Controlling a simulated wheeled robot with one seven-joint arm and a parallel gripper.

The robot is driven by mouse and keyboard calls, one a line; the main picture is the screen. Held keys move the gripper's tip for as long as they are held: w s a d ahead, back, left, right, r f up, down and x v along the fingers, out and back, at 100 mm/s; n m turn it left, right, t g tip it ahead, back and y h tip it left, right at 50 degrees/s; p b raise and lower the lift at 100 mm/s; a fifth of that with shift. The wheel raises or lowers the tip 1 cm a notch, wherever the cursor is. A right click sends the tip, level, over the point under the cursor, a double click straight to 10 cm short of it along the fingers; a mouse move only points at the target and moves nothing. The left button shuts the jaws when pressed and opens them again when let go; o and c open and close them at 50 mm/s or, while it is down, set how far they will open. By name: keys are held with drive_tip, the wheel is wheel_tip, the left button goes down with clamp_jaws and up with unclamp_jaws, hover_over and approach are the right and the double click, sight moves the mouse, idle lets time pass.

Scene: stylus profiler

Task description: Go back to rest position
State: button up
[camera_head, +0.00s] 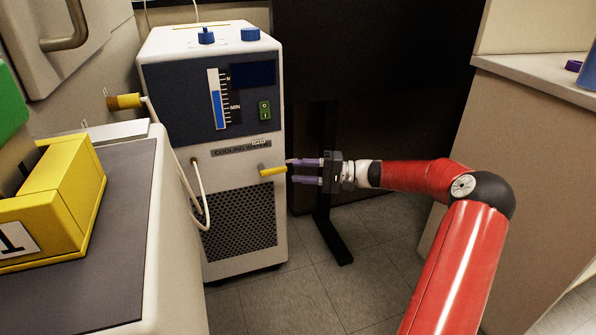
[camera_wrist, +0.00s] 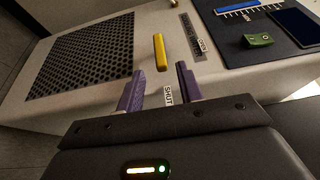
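My gripper (camera_head: 290,171) has two purple fingers and is at the end of my red arm, to the right of a white cooling water unit (camera_head: 271,224). The fingers are apart with nothing between them. A yellow valve handle (camera_head: 272,171) sticks out of the unit's front, just left of the fingertips. In the wrist view the fingers (camera_wrist: 158,85) stand apart, and the yellow handle (camera_wrist: 159,52) lies beyond them, between their lines. I see a gap between the fingertips and the handle.
A green switch (camera_head: 265,110) and a blue level gauge (camera_head: 217,99) are on the unit's front. A bench with a yellow block (camera_head: 75,185) stands at left. A dark stand (camera_head: 332,237) is behind my gripper. A counter (camera_head: 540,75) stands at right. Floor shows between.

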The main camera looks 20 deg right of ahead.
drive_tip(key=shift+a, duration=0.1)
drive_tip(key=s+a+r+n+g+h+p, duration=0.35)
drive_tip(key=s+a+g+h, duration=0.4)
drive_tip(key=s+a, duration=0.6)
drive_tip(key=s+d+r+t+h+p, duration=0.1)
drive_tip(key=s+r+t+h+p, duration=0.1)
drive_tip(key=s, duration=0.5)
drive_tip(key=s+d+r+t+h+p, duration=0.1)
drive_tip(key=s+r+t+h+p, duration=0.1)
drive_tip(key=s+r+h, duration=0.2)
drive_tip(key=s+d+r+n+t+h+p, duration=0.1)
drive_tip(key=s+r+t+h+p, duration=0.1)
drive_tip(key=s+r, duration=0.4)
drive_tip(key=s+h, duration=0.1)
drive_tip(key=s, duration=0.4)
drive_tip(key=shift+d, duration=0.2)
